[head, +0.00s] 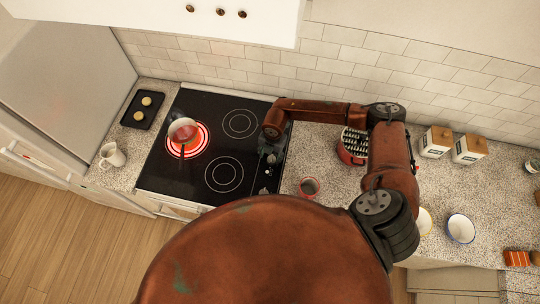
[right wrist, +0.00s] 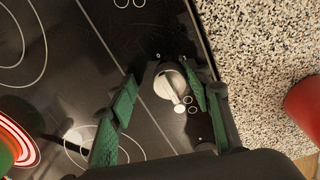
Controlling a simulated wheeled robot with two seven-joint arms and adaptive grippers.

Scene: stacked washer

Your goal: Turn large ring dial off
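The black cooktop (head: 190,182) has one burner ring glowing red (head: 203,143), with a small pan (head: 183,130) over it. The glow also shows at the lower left of the right wrist view (right wrist: 22,140). Control dials run along the cooktop's right edge; a lower one (head: 264,190) shows in the head view. My right gripper (head: 268,152) is over this dial strip. In the right wrist view its green fingers (right wrist: 159,80) are apart, with a pale round dial (right wrist: 170,84) between them; I cannot tell whether they touch it. My left gripper is not in view.
A red mug (head: 309,187) stands on the counter right of the cooktop. A red utensil container (head: 350,150) is farther back. A white jug (head: 112,155) and a black tray (head: 143,110) stand at left. A tiled wall closes the back.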

